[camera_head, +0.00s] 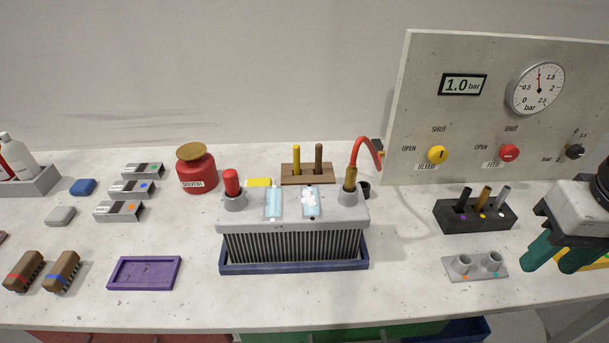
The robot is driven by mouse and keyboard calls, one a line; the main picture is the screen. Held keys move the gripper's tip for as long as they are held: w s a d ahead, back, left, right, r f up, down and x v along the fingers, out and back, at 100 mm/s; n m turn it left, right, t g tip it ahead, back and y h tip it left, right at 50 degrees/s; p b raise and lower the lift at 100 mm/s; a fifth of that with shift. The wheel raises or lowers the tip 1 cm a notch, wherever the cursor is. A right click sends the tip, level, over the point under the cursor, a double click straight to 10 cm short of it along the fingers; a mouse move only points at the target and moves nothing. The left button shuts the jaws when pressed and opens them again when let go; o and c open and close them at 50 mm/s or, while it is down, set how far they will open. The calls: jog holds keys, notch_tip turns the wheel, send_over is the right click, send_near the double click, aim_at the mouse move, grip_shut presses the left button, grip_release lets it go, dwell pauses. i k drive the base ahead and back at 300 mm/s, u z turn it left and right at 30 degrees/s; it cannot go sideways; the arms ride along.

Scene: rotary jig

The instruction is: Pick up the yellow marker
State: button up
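A yellow, upright stick-shaped marker (297,158) stands in a brown wooden block (294,179) behind the grey ribbed unit. A brown stick (318,157) stands beside it in the same block. My gripper (563,257) is at the right edge, far from the yellow marker. Its teal fingers appear spread apart, and the frame edge cuts off part of it. A yellow surface shows beside the fingers; I cannot tell what it belongs to.
The grey ribbed unit (292,246) with a red hose (366,145) stands mid-table. A red solvent pot (197,175) is to its left. A black pen rack (476,216) and a grey two-cup holder (477,271) lie nearer my gripper. A gauge panel (430,100) rises behind.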

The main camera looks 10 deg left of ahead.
aim_at(296, 147)
jog(key=k, duration=0.3)
jog(key=u, duration=0.7)
jog(key=i, duration=0.5)
